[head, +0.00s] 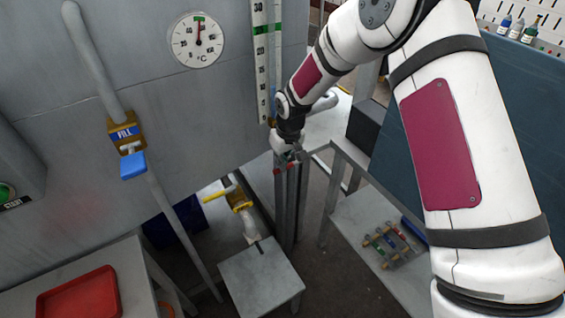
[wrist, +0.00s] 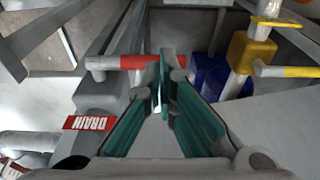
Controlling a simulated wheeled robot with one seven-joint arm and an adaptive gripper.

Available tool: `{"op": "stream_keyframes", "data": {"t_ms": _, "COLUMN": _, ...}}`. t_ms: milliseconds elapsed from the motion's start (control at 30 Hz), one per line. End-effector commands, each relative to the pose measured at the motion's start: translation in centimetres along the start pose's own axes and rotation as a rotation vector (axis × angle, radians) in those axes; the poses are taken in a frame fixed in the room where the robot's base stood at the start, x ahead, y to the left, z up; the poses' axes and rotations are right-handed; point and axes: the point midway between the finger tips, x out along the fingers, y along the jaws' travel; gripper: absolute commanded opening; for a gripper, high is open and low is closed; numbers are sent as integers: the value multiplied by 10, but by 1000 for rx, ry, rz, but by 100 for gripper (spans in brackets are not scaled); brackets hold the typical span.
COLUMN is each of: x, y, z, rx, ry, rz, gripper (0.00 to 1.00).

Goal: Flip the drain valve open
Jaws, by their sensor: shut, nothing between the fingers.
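The drain valve shows in the wrist view as a grey body with a red DRAIN label (wrist: 90,123) and a lever with a red grip (wrist: 130,62). The lever lies crosswise in the picture. My gripper (wrist: 163,62) is shut and empty, its teal-padded fingers meeting at the tips. The fingertips are at the right end of the red grip; I cannot tell whether they touch it. In the head view my gripper (head: 290,157) is low in front of the tank, and it and my arm hide most of the drain valve.
A yellow-handled valve (head: 240,200) stands left of my gripper, over a grey stand (head: 262,277). The FILL valve has a blue handle (head: 133,165) on the tank wall. A red tray (head: 80,295) lies front left. A side table (head: 352,215) with several small items is at right.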

Motion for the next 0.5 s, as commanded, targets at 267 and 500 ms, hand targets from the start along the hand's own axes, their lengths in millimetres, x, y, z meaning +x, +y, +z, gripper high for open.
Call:
{"op": "stream_keyframes", "data": {"t_ms": 267, "x": 8, "y": 0, "z": 0, "rx": 1, "ry": 0, "rz": 0, "gripper": 0}}
{"op": "stream_keyframes", "data": {"t_ms": 500, "x": 8, "y": 0, "z": 0, "rx": 0, "ry": 0, "rz": 0, "gripper": 0}}
